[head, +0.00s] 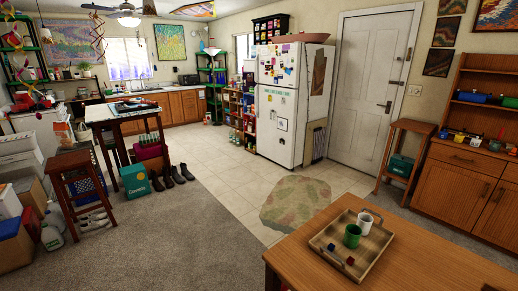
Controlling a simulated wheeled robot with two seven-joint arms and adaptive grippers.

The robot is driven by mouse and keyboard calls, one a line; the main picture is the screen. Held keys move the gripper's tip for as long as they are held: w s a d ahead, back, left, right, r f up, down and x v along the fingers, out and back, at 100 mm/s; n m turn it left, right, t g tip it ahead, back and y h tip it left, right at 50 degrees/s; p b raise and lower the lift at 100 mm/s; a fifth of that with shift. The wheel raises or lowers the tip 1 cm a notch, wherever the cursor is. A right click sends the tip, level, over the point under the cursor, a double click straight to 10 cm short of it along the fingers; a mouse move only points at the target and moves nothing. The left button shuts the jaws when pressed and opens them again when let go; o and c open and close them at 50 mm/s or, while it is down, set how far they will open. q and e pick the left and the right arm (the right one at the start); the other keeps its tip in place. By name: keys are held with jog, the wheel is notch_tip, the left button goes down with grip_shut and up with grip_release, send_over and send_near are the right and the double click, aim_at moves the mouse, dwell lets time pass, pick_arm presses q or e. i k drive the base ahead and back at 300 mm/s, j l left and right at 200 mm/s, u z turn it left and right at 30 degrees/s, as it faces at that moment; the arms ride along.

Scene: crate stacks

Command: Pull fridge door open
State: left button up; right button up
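A white fridge (277,105) stands across the room, right of centre, with magnets and papers on its front. Its doors look closed, an upper one and a taller lower one (277,133). Handles are too small to make out clearly. The fridge's right side also has papers on it, and a boat-shaped brown object (301,38) lies on top. Neither of my grippers is in the head view.
A wooden table (400,262) with a tray (337,262) and two mugs fills the near right. A small rug (295,202) lies on the tiles before the fridge. Stools, boxes and boots crowd the left. Carpet and tiles in the middle are clear.

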aim_at(270, 132)
jog(key=i+j+u, duration=1.15)
jog(key=i, duration=0.25)
jog(key=i+z, duration=0.4)
jog(key=i, duration=0.4)
jog(key=i+z, duration=0.7)
jog(key=z, duration=0.2)
jog(key=i+l+z, duration=0.1)
jog(key=i+z, duration=0.55)
jog(key=z, duration=0.2)
jog(key=i+z, duration=0.45)
jog(key=i, duration=0.35)
jog(key=i+u, duration=0.2)
jog(key=i, duration=0.6)
jog(key=i+u, duration=0.4)
jog(key=i+l+u, duration=0.35)
jog(key=i+j, duration=0.05)
jog(key=j, duration=0.05)
